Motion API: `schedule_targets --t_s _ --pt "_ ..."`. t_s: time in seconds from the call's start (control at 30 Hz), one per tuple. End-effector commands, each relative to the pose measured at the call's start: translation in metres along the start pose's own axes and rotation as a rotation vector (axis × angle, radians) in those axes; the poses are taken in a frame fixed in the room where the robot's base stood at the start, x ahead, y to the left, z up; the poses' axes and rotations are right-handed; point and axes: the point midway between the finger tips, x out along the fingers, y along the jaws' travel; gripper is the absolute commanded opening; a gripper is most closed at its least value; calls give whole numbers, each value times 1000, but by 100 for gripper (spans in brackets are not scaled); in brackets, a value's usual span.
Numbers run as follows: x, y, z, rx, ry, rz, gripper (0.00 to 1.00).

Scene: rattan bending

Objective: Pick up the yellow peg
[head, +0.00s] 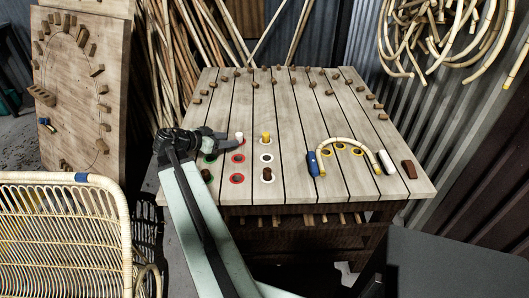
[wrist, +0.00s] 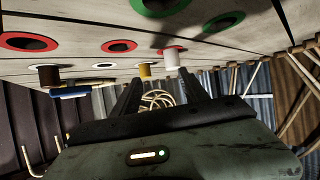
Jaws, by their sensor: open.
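The yellow peg (head: 265,138) stands upright in the back row of ringed holes on the slatted table (head: 330,100). In the wrist view, where the tabletop is at the top, the yellow peg (wrist: 145,70) shows ahead between the finger lines, beyond the white peg. The white peg (head: 239,137) stands just left of the yellow one, between it and my gripper (head: 225,141). In the wrist view the white peg (wrist: 171,60) is nearer, close to the right fingertip. My gripper is open and empty, low over the table's left part, its fingers pointing right.
A brown peg (head: 267,174) stands in the front row, with a dark peg (head: 206,175) to its left. Small wooden pegs line the back. A rattan chair (head: 70,230) stands at left.

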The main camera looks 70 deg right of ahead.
Motion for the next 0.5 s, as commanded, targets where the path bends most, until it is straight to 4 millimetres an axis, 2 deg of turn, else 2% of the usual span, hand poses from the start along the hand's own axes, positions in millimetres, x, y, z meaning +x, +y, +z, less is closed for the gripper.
schedule_targets --t_s 0.03,0.1,0.2,0.37,0.5 --pt "28 14 -3 37 29 38 52" --pt "47 28 -16 70 61 70 52" --pt "57 38 -24 89 79 90 52" --pt "62 39 -25 88 77 93 52" --pt "80 40 -25 89 76 94 52"
